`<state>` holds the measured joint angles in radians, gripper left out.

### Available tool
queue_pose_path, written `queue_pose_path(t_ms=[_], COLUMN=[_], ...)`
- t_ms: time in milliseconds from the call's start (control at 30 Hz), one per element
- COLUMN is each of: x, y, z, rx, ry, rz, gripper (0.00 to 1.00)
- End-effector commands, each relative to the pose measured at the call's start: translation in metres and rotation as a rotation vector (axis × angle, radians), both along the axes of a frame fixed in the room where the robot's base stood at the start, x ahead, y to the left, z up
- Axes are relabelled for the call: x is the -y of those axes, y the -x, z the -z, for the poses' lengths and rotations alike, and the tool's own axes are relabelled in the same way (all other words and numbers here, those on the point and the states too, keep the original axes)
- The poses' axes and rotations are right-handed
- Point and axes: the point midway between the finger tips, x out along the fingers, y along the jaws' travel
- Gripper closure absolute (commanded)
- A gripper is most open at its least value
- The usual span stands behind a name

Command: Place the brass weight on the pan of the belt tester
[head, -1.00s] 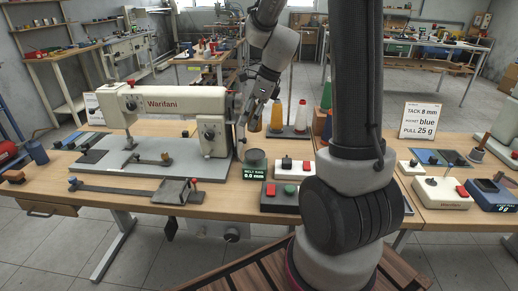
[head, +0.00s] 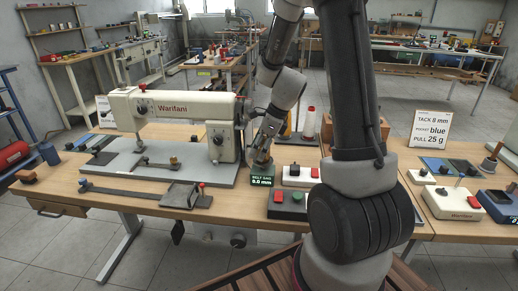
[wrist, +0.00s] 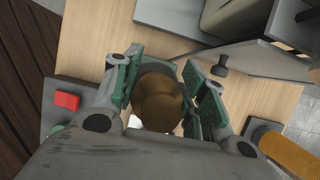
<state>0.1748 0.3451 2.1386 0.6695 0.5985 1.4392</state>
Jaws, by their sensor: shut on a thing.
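The brass weight (wrist: 158,103) is a brownish cylinder between the green-padded fingers of my gripper (wrist: 165,95) in the wrist view. My gripper is shut on it. In the head view my gripper (head: 265,148) is low over the belt tester, with a small part of the weight (head: 262,157) showing. The tester's dark display (head: 262,180) reads belt sag 0.0 mm. The tester's dark round pan (wrist: 155,67) shows partly beyond the weight in the wrist view; the weight hides the rest. I cannot tell whether weight and pan touch.
The sewing machine (head: 175,110) stands close on the left. A box with red and green buttons (head: 287,200) and a white switch box (head: 298,176) sit to the right. An orange spool (wrist: 275,145) is near my gripper. A sign (head: 431,128) stands on the right table.

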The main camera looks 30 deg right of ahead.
Motion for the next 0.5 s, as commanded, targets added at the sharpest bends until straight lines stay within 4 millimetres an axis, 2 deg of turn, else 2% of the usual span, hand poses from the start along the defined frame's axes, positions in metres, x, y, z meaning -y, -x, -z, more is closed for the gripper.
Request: queue_pose_path(t_ms=[133,167,233,267,500], x=[0.0001,0.0000,0.0000,0.0000,0.0001], y=[-0.0006,-0.0001,0.0000,0.0000,0.0000], z=[0.0022,0.0024,0.0023,0.0023,0.0022], rx=[0.001,0.000,0.000,0.000,0.000], ry=[0.000,0.000,0.000,0.000,0.000], rz=[0.000,0.000,0.000,0.000,0.000], gripper=[1.00,0.53,0.40,0.36,0.36])
